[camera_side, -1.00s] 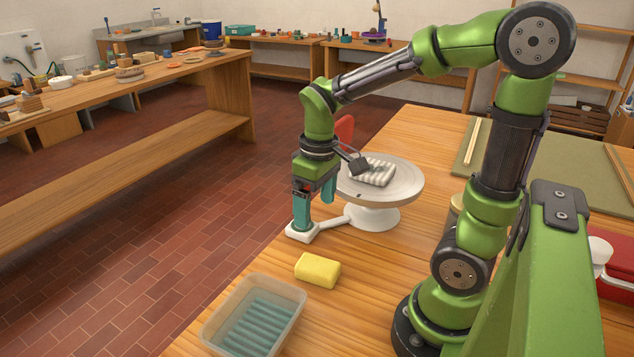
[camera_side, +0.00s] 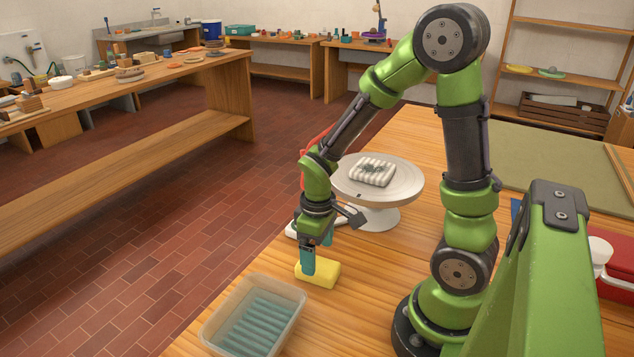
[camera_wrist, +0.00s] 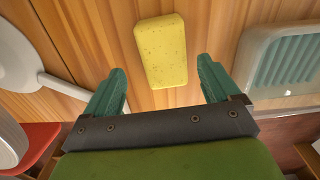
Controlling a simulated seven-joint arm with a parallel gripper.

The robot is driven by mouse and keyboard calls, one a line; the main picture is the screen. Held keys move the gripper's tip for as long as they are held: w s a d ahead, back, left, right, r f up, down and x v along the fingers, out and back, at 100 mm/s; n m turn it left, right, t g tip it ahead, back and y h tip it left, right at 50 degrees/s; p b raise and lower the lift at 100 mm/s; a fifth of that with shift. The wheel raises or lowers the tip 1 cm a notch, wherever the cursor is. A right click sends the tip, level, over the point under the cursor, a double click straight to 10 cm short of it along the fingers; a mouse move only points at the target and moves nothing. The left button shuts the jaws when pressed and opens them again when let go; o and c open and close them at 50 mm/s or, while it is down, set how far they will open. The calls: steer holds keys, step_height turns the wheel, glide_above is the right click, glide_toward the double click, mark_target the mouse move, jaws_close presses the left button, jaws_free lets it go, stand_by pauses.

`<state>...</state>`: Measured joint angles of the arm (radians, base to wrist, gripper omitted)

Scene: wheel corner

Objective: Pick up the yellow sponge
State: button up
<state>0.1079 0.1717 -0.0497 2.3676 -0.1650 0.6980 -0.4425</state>
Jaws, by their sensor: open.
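The yellow sponge (camera_side: 322,274) lies on the wooden table between the plastic tub and the white turntable. In the wrist view the sponge (camera_wrist: 162,50) lies ahead of my fingers, centred between their lines, with bare table around it. My gripper (camera_side: 318,256) is just above the sponge in the side view, and one teal finger covers part of it. In the wrist view my gripper (camera_wrist: 158,88) is open, its two teal fingers spread wider than the sponge, with nothing between them. I cannot tell the exact height of the fingertips over the sponge.
A clear plastic tub (camera_side: 292,292) with a ribbed teal bottom stands close by at the table's near edge.

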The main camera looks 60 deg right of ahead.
mark_target(318, 264)
steer(key=f, duration=0.4)
steer(key=shift+s+a+f, duration=0.2)
steer(key=shift+a, duration=0.05)
steer(key=c, duration=1)
steer(key=shift+c, duration=0.2)
